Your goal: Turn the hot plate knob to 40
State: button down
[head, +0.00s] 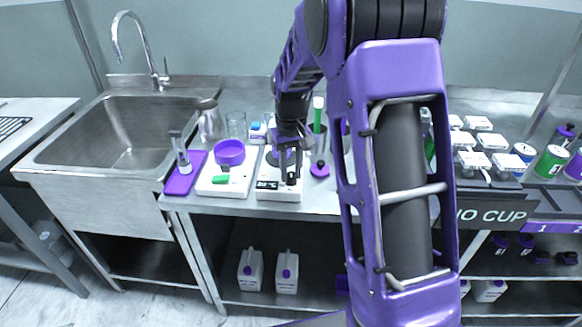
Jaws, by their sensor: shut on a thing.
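The hot plate (279,196) is a small white unit on the steel counter, with a dark round top mostly hidden behind my gripper. Its front has a dark display (267,185) that seems to read about 20 °C, though the digits are small. The dark knob (292,181) sits at the right of the display. My gripper (291,174) comes down from above and is shut on the knob, with its fingers hiding part of it.
Left of the hot plate is a white scale (212,186) with a purple dish (230,152) and a green item (220,179). A purple tray (184,182) lies farther left, beside the sink (125,130). A purple-topped item (320,169) stands close on the right.

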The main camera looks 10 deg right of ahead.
aim_at(291, 174)
jog(key=shift+m, duration=0.7)
jog(key=c, duration=0.6)
grip_release()
notch_tip(291, 174, up, 18)
jog(key=shift+f+p, duration=0.25)
jog(key=shift+p, duration=1)
